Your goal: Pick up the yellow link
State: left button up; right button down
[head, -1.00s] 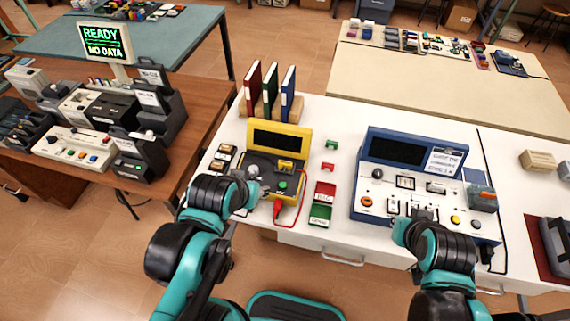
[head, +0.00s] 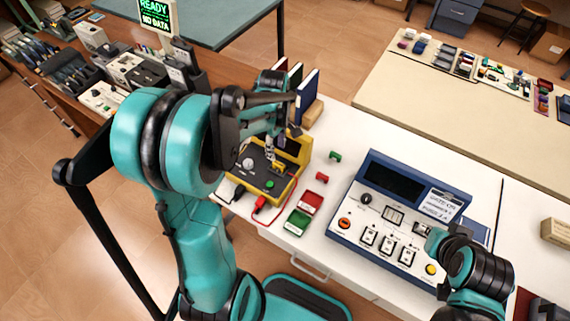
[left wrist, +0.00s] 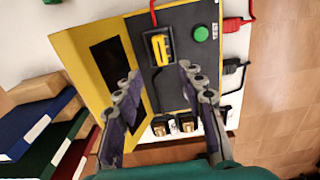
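The yellow link (left wrist: 160,48) sits upright in a dark socket on the panel of the yellow tester (left wrist: 82,45). In the head view the link (head: 279,165) is small and partly covered by my left gripper (head: 272,150), which hangs just above the tester (head: 290,147). In the left wrist view my left gripper (left wrist: 158,75) is open and empty, with one finger on each side and the link ahead between the fingertip lines. My right gripper (head: 424,231) is over the blue console (head: 374,223); its fingers are too small to read.
Upright binders (head: 307,90) stand behind the tester. Red (head: 311,202) and green (head: 297,222) trays lie to its right. Small red (head: 322,177) and green (head: 335,156) pieces lie on the white table.

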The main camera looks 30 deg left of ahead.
aim_at(276, 162)
pick_arm(q)
jog(key=f+b, duration=0.1)
jog(key=f, duration=0.2)
jog(key=f+b, duration=0.2)
jog(key=f, duration=0.2)
jog(key=shift+s+a+f, duration=0.1)
jog(key=shift+a, duration=0.1)
grip_shut()
